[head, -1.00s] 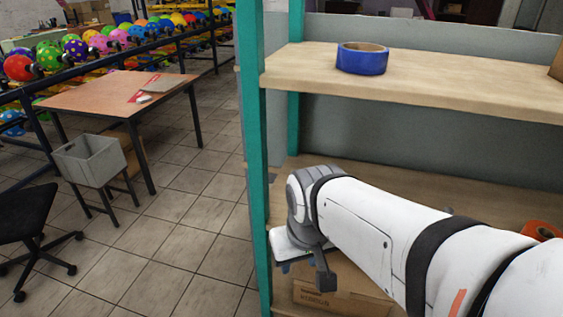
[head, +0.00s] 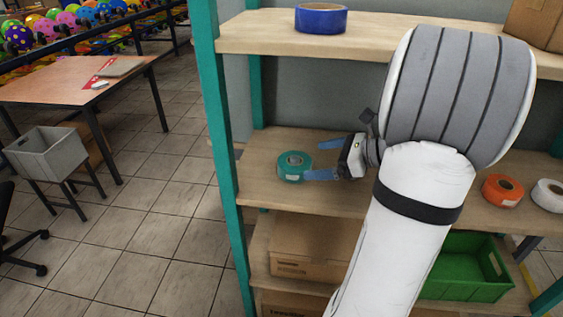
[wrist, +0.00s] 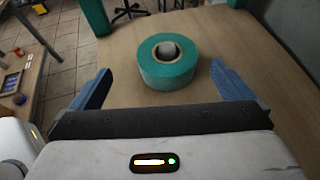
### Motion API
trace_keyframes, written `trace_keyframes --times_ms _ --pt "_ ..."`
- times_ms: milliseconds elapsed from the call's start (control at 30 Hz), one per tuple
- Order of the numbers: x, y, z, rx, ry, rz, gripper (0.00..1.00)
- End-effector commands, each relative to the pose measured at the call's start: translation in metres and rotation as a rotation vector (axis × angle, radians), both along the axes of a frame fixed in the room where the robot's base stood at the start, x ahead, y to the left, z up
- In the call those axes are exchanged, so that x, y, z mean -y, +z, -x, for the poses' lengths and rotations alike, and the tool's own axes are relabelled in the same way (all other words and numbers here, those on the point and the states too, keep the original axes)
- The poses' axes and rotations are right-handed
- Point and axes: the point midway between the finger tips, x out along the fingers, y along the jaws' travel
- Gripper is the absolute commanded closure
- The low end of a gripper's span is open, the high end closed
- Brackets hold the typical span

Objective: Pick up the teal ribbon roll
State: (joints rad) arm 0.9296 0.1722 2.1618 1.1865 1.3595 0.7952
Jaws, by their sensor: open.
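The teal ribbon roll (head: 293,167) lies flat on the middle shelf (head: 270,196), near its left end by the teal post. In the wrist view the roll (wrist: 167,68) sits just ahead of my gripper (wrist: 167,88), between the lines of its two blue fingers. My gripper (head: 316,158) is open and empty. It points left at the roll, with its fingertips close to the roll's right side. I cannot tell whether a finger touches it. My arm hides the middle of the shelf.
An orange roll (head: 503,190) and a white roll (head: 549,195) lie farther right on the same shelf. A blue roll (head: 320,18) sits on the shelf above. A teal post (head: 222,150) stands left of the roll. Cardboard boxes (head: 312,246) and a green crate (head: 462,266) are below.

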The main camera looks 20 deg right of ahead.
Motion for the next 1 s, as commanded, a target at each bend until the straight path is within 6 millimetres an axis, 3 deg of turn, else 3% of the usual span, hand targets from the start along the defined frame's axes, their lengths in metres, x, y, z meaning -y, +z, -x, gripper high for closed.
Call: trace_keyframes --times_ms 133,633,1000 --pt "0.008 -0.002 -0.006 0.003 -0.045 -0.044 0.0" --pt "-0.03 -0.032 -0.048 0.003 -0.044 -0.042 0.0" --pt "-0.033 -0.035 -0.053 0.004 -0.048 -0.04 0.03"
